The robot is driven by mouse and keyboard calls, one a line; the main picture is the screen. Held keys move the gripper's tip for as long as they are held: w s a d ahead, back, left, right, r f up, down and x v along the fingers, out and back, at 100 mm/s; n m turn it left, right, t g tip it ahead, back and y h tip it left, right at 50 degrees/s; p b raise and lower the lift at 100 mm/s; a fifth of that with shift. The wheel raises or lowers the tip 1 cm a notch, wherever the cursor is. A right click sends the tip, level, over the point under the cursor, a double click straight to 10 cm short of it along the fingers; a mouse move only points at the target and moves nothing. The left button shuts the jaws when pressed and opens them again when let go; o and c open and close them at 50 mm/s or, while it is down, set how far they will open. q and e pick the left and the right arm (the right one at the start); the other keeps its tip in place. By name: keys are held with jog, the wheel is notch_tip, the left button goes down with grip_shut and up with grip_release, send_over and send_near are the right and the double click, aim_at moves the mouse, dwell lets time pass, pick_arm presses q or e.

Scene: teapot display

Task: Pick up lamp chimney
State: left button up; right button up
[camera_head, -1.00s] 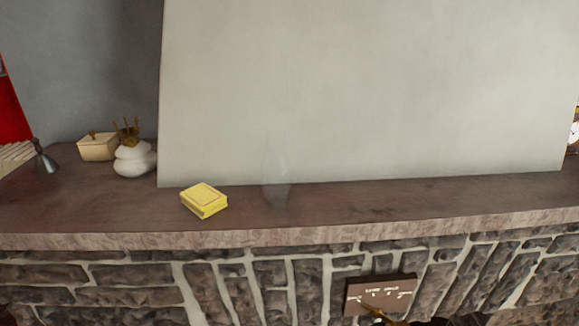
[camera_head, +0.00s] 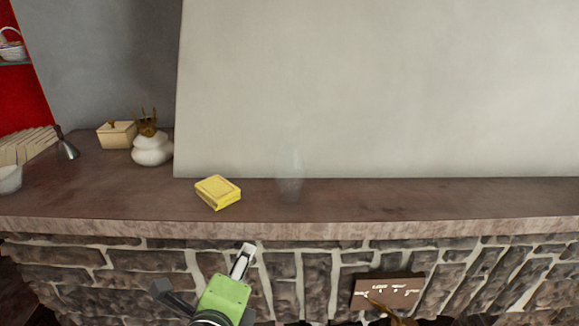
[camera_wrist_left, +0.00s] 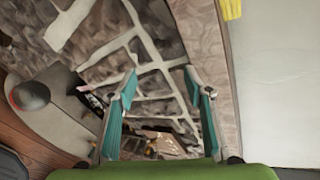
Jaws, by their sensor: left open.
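The lamp chimney (camera_head: 289,178) is a faint, clear glass shape standing upright on the stone mantel shelf (camera_head: 350,203), close to the large pale panel. My left gripper (camera_head: 203,266) has a green body and shows at the bottom of the head view, in front of the stone wall and lower in the picture than the shelf. It is open and empty, apart from the chimney, which is up and to its right. In the left wrist view its two fingers (camera_wrist_left: 163,88) are spread with nothing between them. The chimney is not visible there. My right gripper is not in view.
A yellow box (camera_head: 218,191) lies on the shelf left of the chimney. A white jar (camera_head: 152,150), a cream box (camera_head: 116,135) and a metal bell-like object (camera_head: 66,146) stand farther left. A dark sign (camera_head: 388,290) is on the stonework. The shelf right of the chimney is clear.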

pick_arm(q)
jog(key=w+d+r+m+t, duration=0.1)
jog(key=d+r+m+t, duration=0.2)
jog(key=r+m, duration=0.45)
jog(key=m+t+h, duration=0.3)
jog(key=m, duration=0.5)
send_near(288, 150)
jog(key=p+x, duration=0.1)
jog(key=x, duration=0.2)
jog(key=p+x, duration=0.1)
jog(key=x, duration=0.2)
jog(key=shift+w+d+r, duration=0.15)
jog(key=shift+w+r, duration=0.05)
jog(key=shift+r, duration=0.1)
jog(key=p+x, duration=0.2)
jog(key=x, duration=0.2)
jog(key=shift+w, duration=0.4)
jog(key=shift+w+f, duration=0.15)
jog(key=shift+w, duration=0.2)
jog(key=shift+s, duration=0.1)
grip_shut()
